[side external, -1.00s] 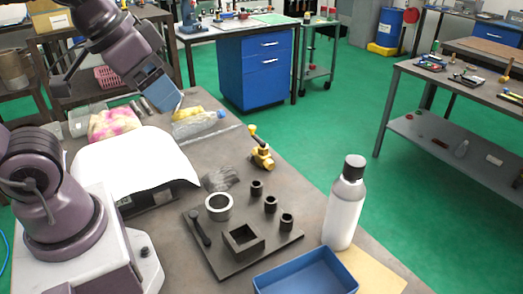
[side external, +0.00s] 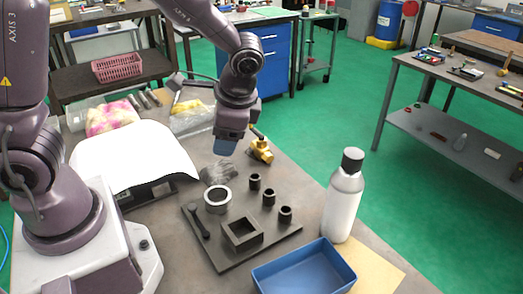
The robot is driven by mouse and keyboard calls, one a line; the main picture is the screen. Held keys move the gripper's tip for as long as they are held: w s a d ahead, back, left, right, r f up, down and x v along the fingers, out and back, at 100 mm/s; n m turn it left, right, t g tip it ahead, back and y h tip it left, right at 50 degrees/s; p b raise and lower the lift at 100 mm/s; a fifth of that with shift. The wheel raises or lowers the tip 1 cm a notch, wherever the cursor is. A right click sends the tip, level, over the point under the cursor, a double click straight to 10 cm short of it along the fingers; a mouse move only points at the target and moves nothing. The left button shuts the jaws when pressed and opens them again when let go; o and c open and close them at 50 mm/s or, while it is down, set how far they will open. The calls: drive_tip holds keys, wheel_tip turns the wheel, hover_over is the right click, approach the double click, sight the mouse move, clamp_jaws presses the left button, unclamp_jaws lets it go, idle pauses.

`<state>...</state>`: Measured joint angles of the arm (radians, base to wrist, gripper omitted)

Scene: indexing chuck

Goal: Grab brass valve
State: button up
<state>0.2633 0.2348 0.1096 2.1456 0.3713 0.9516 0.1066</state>
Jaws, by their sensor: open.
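The brass valve (side external: 261,151) lies on the grey workbench, behind the dark fixture plate. It is yellow, and its far end is partly hidden by my arm. My gripper (side external: 226,146) has blue jaws pointing down. In the picture it is just left of the valve and above the bench, with a visible gap to the valve. I see nothing held in it. The gap between the fingertips is too small to make out from this side.
The dark fixture plate (side external: 221,262) bears a ring, a square block and several small bushings. A grey wire-like clump (side external: 217,172) lies below my gripper. A white bottle (side external: 342,205) and a blue tray (side external: 303,273) stand at the front right.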

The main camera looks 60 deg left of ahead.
drive_tip(key=w+a+f+m+y, duration=0.3)
drive_tip(key=w+f+m+y, duration=0.5)
drive_tip(key=f, duration=0.4)
drive_tip(key=m+t+y, duration=0.1)
drive_tip(key=m+t, duration=0.3)
drive_tip(key=m, duration=0.2)
approach(261, 136)
drive_tip(key=x, duration=0.4)
drive_tip(key=shift+a+f, duration=0.15)
drive_tip(key=shift+f, duration=0.05)
drive_tip(key=shift+x, duration=2.75)
drive_tip(key=c, duration=1)
drive_tip(key=shift+r, duration=0.1)
clamp_jaws()
drive_tip(key=shift+r, duration=0.1)
